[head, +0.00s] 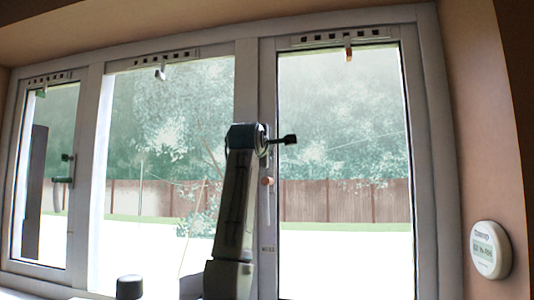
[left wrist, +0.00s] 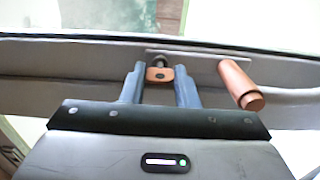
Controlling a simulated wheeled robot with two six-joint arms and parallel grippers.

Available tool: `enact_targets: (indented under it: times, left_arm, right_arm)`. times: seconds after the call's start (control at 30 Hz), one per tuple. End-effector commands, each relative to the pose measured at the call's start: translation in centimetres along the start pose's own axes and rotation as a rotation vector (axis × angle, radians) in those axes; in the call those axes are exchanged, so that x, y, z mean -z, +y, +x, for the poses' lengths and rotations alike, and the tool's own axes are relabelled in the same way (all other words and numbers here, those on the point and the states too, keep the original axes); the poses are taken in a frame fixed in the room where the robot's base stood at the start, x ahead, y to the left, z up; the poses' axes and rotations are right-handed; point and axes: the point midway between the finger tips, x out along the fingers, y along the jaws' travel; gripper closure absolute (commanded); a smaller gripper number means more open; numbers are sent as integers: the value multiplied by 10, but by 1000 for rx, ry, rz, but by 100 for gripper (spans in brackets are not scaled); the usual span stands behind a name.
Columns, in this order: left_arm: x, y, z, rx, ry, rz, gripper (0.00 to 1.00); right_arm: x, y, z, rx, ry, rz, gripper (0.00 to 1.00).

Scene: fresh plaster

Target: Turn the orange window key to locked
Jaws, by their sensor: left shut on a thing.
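The orange window key (left wrist: 158,75) shows in the left wrist view, with a dark round stem just beyond it on the pale window frame. My left gripper (left wrist: 160,82) has a finger on each side of the key and is shut on it. A copper-coloured handle (left wrist: 241,84) sticks out to the right of the key, apart from the fingers. In the head view my arm covers the key, and the handle's copper end (head: 267,181) shows beside the arm. I cannot tell the key's locked or unlocked state. My right gripper is not in view.
The window frame (head: 430,150) holds several panes. An orange tab (head: 348,55) and a white tab (head: 160,73) hang from the top vents. A round white wall device (head: 490,250) is at the right.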

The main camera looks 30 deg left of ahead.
Motion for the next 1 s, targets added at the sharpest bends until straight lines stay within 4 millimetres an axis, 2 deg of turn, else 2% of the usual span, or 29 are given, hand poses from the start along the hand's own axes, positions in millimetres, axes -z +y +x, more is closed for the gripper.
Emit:
enact_targets:
  times: [0.53,0.57,0.67,1.0]
  left_arm:
    - [0,-2,1,3,0,-26,96]
    - [0,-2,1,3,0,-26,71]
    - [0,-1,1,3,0,-26,51]
    - [0,-1,-3,0,0,-25,51]
  right_arm:
    - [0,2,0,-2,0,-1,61]
    - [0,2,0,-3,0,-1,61]
    - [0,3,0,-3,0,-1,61]
    - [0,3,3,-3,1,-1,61]
